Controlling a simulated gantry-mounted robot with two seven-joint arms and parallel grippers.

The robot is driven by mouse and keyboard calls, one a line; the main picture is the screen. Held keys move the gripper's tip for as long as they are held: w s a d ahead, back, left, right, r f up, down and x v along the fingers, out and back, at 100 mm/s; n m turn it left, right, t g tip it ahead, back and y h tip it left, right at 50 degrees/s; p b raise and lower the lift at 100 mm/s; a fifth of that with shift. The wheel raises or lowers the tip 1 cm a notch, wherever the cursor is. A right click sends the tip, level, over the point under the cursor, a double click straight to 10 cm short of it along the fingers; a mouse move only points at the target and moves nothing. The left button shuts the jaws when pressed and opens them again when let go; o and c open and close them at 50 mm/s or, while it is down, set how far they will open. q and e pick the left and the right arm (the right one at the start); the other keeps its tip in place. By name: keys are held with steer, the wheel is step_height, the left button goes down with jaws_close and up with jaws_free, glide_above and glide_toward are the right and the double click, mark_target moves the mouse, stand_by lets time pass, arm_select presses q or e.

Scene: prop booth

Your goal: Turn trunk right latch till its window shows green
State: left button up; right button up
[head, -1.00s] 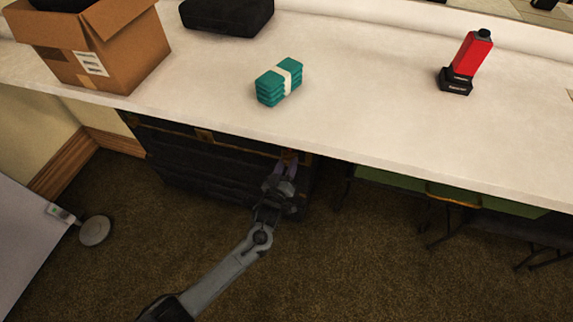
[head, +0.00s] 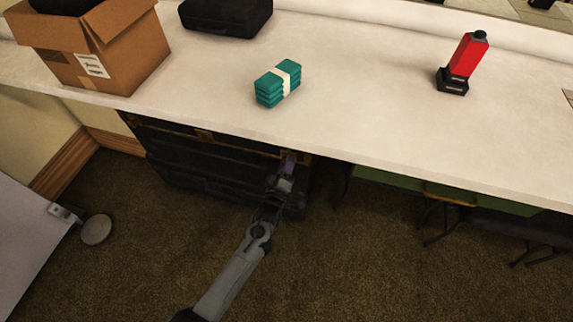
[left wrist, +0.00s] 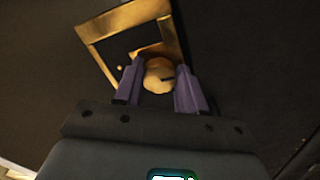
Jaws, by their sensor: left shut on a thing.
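The dark trunk (head: 190,160) stands on the carpet under the counter's front edge. In the left wrist view its right latch shows as a gold plate (left wrist: 101,28) with a round gold knob (left wrist: 158,78). My left gripper (head: 289,160) is at the trunk's upper right front. In the left wrist view its purple fingers (left wrist: 160,88) are shut on the knob, one on each side. A small dark opening shows in the plate above the knob; I see no green there. My right gripper is not in view.
The white counter (head: 370,110) overhangs the trunk. On it are a cardboard box (head: 130,50), a black case (head: 225,15), a teal bundle (head: 270,88) and a red and black object (head: 463,65). Green-seated stools (head: 480,200) stand under it at right.

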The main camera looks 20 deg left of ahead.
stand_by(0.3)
arm_select(q)
steer(key=o, duration=1.1)
steer(key=shift+c, duration=0.2)
steer(key=s+p, duration=0.4)
steer(key=s, duration=0.6)
steer(key=shift+s+d+f+p, duration=0.2)
steer(key=shift+s+d+p, duration=0.15)
steer(key=shift+d+p, duration=0.05)
